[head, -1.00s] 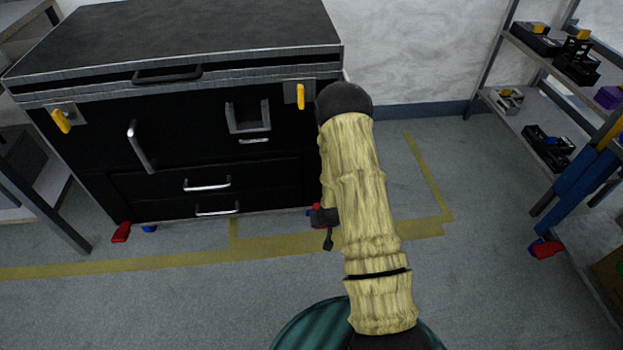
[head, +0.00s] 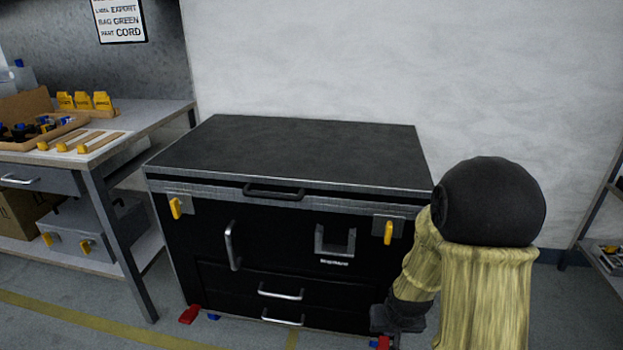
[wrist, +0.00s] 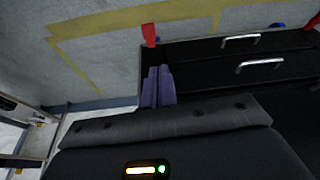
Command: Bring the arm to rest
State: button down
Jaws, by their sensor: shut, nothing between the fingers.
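My arm, in a pale yellow ribbed cover, is folded at the right of the head view, with a round black joint at its top. My gripper (wrist: 157,86) shows in the wrist view as two purple fingers side by side. It is shut and holds nothing. In that view the fingertips lie in front of the left edge of a black chest (wrist: 215,68). I cannot tell whether they touch it. In the head view the fingers cannot be made out.
The black chest (head: 290,150) has its lid down, against a white wall. A workbench (head: 165,112) with a wooden tray (head: 72,132) and yellow-tipped items stands at left. Shelving (head: 605,200) is at the right edge. Grey floor shows at the lower left.

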jog(key=s+a+r+n+g+p, duration=0.1)
jog(key=s+a+r+p, duration=0.25)
jog(key=s+r, duration=0.9)
notch_tip(320, 180, up, 39)
jog(key=w+p, duration=0.1)
jog(key=p, duration=3.6)
jog(key=shift+w+d+f, duration=0.2)
jog(key=shift+w+d, duration=0.05)
jog(key=shift+w, duration=0.1)
